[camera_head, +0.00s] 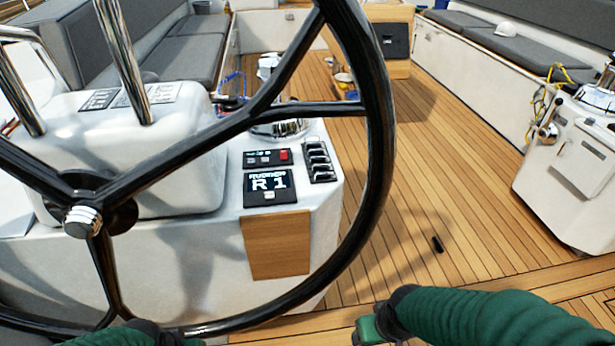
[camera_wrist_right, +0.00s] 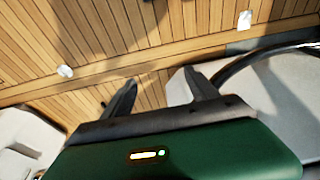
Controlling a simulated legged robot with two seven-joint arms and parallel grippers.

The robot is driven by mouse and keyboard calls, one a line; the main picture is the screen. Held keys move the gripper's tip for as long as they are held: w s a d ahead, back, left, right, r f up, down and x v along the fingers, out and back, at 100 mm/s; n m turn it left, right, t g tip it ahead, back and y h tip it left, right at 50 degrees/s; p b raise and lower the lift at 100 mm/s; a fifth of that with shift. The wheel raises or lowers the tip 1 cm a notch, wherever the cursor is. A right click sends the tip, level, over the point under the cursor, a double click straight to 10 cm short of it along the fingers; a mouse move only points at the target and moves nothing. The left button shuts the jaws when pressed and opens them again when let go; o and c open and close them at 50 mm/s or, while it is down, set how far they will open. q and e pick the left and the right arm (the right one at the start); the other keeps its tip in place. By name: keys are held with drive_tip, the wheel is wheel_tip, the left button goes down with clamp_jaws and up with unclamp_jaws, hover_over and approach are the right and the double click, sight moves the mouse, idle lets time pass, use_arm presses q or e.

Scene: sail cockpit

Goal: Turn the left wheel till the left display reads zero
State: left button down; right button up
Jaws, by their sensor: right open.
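The black steering wheel (camera_head: 376,130) with a silver hub (camera_head: 83,222) fills the left and middle of the head view. Behind its rim, the display (camera_head: 269,187) on the white console reads "RUDDER R 1". My right gripper shows its green body at the bottom of the head view, just right of the rim and apart from it. In the right wrist view its two dark fingers (camera_wrist_right: 160,94) are spread with nothing between them. A dark curved bar, probably the rim, lies to their right there. Of my left arm, only a green sleeve shows at the bottom left; its fingers are out of view.
The white console (camera_head: 225,245) carries a switch row (camera_head: 318,161) and a wooden panel (camera_head: 276,245). Steel rails (camera_head: 125,60) rise at the left. Another white console (camera_head: 570,170) stands at the right.

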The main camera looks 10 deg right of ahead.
drive_tip(key=w+d+r+n+t+p, duration=0.1)
drive_tip(key=w+d+r+t+p, duration=0.1)
drive_tip(key=w+d+r+p, duration=0.45)
drive_tip(key=t+y+p, duration=0.4)
drive_tip(key=t+p, duration=0.9)
drive_tip(key=p, duration=0.9)
approach(386, 185)
drive_tip(key=shift+h, duration=0.3)
drive_tip(key=w+b, duration=0.2)
drive_tip(key=b, duration=0.1)
drive_tip(key=w+a+b, duration=0.1)
drive_tip(key=w+b, duration=0.1)
drive_tip(key=b, duration=0.2)
drive_tip(key=w+a+b, duration=0.1)
drive_tip(key=w+b, duration=0.2)
drive_tip(key=shift+b, duration=0.35)
drive_tip(key=w+b, duration=0.2)
drive_tip(key=b, duration=0.5)
drive_tip(key=shift+w+a, duration=0.1)
drive_tip(key=shift+w, duration=0.1)
drive_tip(key=shift+w+a+r, duration=0.15)
drive_tip(key=shift+w+r, duration=0.05)
drive_tip(key=shift+w, duration=0.55)
drive_tip(key=shift+w+a+r, duration=0.15)
drive_tip(key=shift+w, duration=0.6)
drive_tip(key=shift+s, duration=0.1)
drive_tip(key=shift+c, duration=0.9)
clamp_jaws()
